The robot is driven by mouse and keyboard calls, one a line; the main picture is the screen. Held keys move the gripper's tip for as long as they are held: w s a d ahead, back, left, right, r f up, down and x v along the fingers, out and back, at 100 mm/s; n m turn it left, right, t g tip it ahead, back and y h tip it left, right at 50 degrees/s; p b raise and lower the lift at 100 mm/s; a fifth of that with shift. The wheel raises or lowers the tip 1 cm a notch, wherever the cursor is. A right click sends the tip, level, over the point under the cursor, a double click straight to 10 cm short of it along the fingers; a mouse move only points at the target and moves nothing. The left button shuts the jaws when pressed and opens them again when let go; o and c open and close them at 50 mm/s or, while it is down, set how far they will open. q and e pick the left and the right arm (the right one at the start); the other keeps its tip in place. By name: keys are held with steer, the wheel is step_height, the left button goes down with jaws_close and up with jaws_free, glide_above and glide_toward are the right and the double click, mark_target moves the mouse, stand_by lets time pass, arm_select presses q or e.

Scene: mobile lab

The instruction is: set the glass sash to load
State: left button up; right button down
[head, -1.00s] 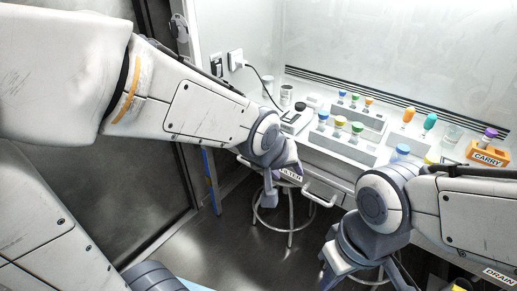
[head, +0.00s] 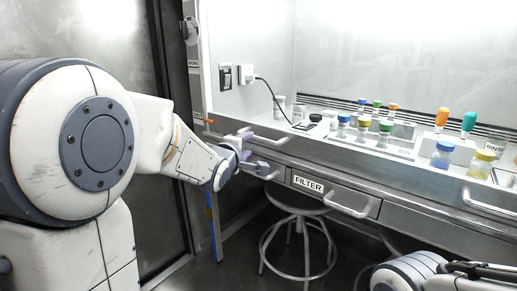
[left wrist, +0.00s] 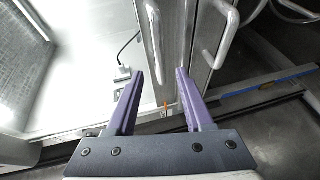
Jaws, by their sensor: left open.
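The glass sash is see-through and hard to make out. What looks like its metal bottom rail (head: 330,152) runs low along the bench front. A bar handle (head: 262,140) on that rail is near its left end; in the left wrist view the handle (left wrist: 154,38) lies ahead, between the lines of the fingers. An orange pointer (head: 207,121) shows by the left post. My left gripper (head: 257,150), with purple fingers, is open and empty just in front of the handle; it also shows in the left wrist view (left wrist: 160,76). My right gripper is out of view.
A drawer labelled FILTER (head: 308,184) and other drawer handles sit below the rail. A stool (head: 298,222) stands under the bench. Racks with colored-cap vials (head: 365,125) stand behind the rail. My right arm shows at lower right.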

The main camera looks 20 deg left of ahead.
mark_target(256, 139)
arm_select(q)
steer(key=w, duration=0.3)
steer(key=w+f+b, duration=0.1)
steer(key=w, duration=0.2)
steer(key=w+f, duration=0.1)
steer(key=w, duration=0.2)
steer(key=shift+w+a+b, duration=0.25)
steer(key=shift+w+b, duration=0.05)
steer(key=shift+b, duration=0.05)
steer(key=shift+r, duration=0.1)
jaws_close()
stand_by(0.8)
